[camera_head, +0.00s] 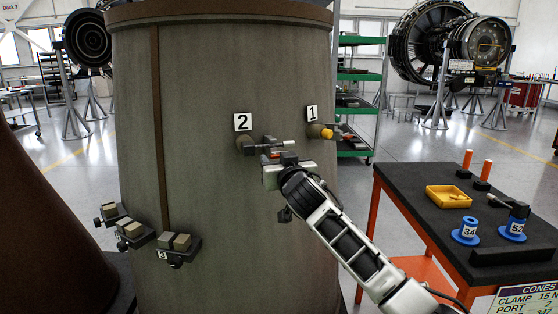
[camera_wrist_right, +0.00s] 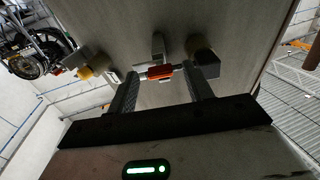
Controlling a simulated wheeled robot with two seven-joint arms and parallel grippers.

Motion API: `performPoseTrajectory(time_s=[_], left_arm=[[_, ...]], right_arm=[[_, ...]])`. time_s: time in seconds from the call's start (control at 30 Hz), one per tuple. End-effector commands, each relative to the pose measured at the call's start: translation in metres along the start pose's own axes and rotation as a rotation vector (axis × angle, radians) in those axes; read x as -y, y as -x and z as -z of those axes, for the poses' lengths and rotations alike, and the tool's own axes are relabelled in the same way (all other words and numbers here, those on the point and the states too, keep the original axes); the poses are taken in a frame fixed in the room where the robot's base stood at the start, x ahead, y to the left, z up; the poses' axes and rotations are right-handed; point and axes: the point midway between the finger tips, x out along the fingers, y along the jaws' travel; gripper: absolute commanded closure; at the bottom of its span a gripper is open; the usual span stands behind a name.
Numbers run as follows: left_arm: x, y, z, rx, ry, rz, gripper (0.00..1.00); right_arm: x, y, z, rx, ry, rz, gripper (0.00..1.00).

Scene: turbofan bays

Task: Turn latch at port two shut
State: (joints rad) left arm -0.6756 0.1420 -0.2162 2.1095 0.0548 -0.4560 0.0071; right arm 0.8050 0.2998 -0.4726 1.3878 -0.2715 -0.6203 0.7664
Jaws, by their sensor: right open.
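The drab drum casing carries the label 2 (camera_head: 243,121), with the dark stub of port two (camera_head: 245,143) just below it. Right of the stub is the latch, with grey metal parts and a red handle (camera_head: 275,154). In the right wrist view the red handle (camera_wrist_right: 160,73) lies between my fingers, below a grey post (camera_wrist_right: 158,46) and the dark port stub (camera_wrist_right: 200,46). My right gripper (camera_wrist_right: 161,77) is open around the handle; I cannot tell whether either finger touches it. In the head view the right gripper (camera_head: 271,160) partly hides the latch. My left gripper is out of view.
Port one, with a yellow plug (camera_head: 326,133), is close on the right under label 1 (camera_head: 312,113). Blocks on brackets (camera_head: 173,243) jut from the lower left of the casing. A black-topped table (camera_head: 420,190) with blue spools and a yellow tray (camera_head: 448,197) stands at right.

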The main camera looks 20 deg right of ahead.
Motion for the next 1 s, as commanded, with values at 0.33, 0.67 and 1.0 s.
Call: performPoseTrajectory(time_s=[0.33,0.67,1.0], left_arm=[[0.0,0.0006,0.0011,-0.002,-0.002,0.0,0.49],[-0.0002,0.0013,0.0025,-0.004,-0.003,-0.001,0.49],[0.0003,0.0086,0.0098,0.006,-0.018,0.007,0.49]], right_arm=[[0.0002,-0.0017,0.0,0.0,0.001,0.0,0.6],[0.0001,-0.0015,0.0,0.0,0.005,0.001,0.94],[-0.0009,-0.0015,0.0025,0.002,0.133,0.015,0.94]])
